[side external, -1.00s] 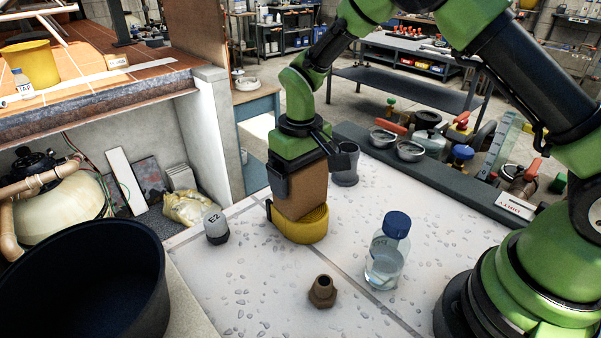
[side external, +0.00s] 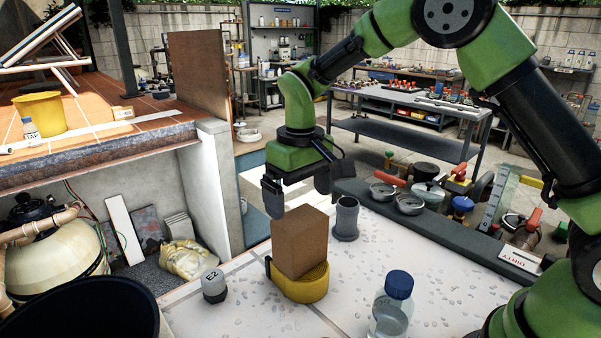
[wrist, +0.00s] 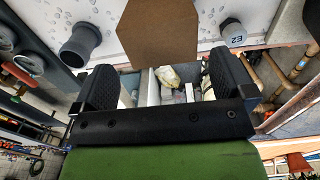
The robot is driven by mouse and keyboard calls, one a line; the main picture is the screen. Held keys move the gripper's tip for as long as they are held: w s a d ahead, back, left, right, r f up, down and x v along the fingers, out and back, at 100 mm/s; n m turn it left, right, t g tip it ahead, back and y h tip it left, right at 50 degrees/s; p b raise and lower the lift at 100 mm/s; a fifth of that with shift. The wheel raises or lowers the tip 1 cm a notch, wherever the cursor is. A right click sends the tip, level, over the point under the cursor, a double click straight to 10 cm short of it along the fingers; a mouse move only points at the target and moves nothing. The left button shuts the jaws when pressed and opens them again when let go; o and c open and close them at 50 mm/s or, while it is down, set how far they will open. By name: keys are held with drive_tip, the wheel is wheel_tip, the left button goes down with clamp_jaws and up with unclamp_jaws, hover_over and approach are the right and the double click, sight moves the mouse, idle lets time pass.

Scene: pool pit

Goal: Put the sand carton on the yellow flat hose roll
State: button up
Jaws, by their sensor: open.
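The sand carton (side external: 299,243) is a plain brown box. It stands on the yellow flat hose roll (side external: 303,287), slightly turned, in the middle of the side view. The carton (wrist: 158,32) also shows at the top of the wrist view, where the roll cannot be seen. My gripper (side external: 297,190) is open and empty above the carton, with its fingers apart and clear of it. In the wrist view my gripper's two fingers (wrist: 160,80) are spread wide, with nothing between them.
A grey pipe fitting (side external: 346,217) stands right behind the carton. A black tub (side external: 85,320) fills the lower left. A dark ledge (side external: 430,225) holds pans and valves.

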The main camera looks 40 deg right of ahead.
drive_tip(key=shift+s+r, duration=0.1)
drive_tip(key=shift+r, duration=2.25)
drive_tip(key=s+d+r+m+t+y, duration=0.1)
drive_tip(key=s+r+m+t, duration=0.1)
drive_tip(key=s, duration=0.9)
drive_tip(key=s+d+r+m+t+y, duration=0.1)
drive_tip(key=s+r+t, duration=0.4)
drive_tip(key=s, duration=0.5)
drive_tip(key=shift+s+d+r+m, duration=0.35)
drive_tip(key=shift+r+m, duration=0.15)
drive_tip(key=shift+r, duration=0.4)
